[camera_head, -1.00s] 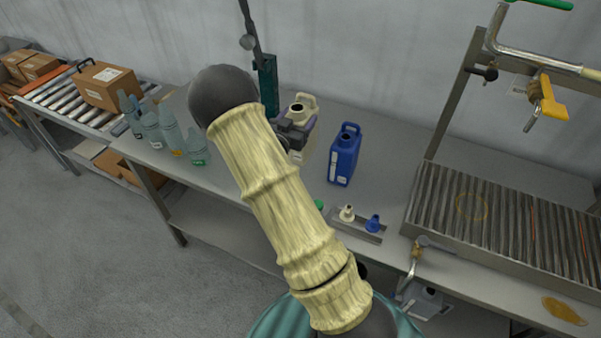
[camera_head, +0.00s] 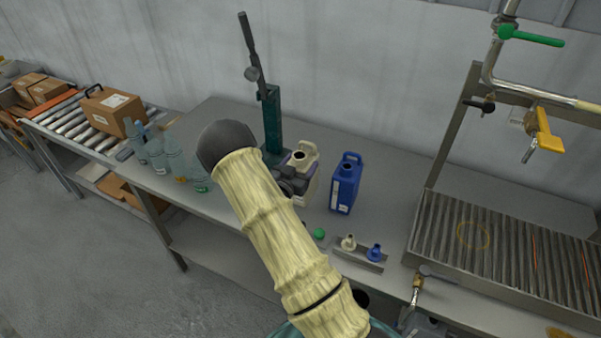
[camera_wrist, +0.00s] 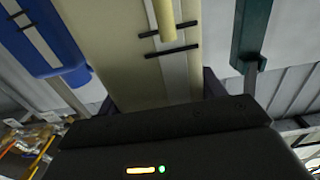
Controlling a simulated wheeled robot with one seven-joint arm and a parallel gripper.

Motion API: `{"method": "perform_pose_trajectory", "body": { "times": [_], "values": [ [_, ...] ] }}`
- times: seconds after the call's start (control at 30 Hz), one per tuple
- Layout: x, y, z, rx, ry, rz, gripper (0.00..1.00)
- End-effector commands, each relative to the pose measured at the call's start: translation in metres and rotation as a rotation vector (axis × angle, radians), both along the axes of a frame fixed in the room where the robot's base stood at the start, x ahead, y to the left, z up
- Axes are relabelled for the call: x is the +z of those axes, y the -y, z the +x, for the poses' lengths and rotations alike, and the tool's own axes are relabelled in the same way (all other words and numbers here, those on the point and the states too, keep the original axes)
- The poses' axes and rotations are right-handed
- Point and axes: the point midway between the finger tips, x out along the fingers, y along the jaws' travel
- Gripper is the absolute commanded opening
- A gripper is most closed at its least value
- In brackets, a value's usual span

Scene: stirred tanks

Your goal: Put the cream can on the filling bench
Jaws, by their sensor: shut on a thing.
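The cream can (camera_head: 306,160) stands upright at the back of the grey filling bench (camera_head: 230,204), between the dark green press stand and the blue can (camera_head: 345,184). My gripper (camera_head: 289,178) is at its left front side and shut on it. My arm hides part of the can's lower left, and the fingertips are not clear. In the wrist view the cream can (camera_wrist: 125,45) fills the middle, close above the gripper body (camera_wrist: 165,130). Its base looks to be at bench level, but I cannot tell whether it bears on the bench.
The green press stand (camera_head: 271,122) is just left of the can. Glass bottles (camera_head: 168,160) stand further left. A tray with caps (camera_head: 358,250) and a green cap (camera_head: 319,233) lie in front. A ribbed drain tray (camera_head: 500,250) is at right. A roller conveyor with boxes (camera_head: 112,110) is far left.

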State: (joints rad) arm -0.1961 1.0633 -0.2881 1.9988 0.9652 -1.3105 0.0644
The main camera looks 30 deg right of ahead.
Motion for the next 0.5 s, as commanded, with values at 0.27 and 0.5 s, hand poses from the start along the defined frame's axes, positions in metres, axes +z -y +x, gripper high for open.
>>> {"method": "perform_pose_trajectory", "body": {
  "times": [0.27,0.5],
  "values": [
    [-0.029,-0.001,0.0,0.002,0.001,-0.003,0.0],
    [-0.035,-0.001,0.0,0.001,0.003,-0.003,0.0]
  ]
}}
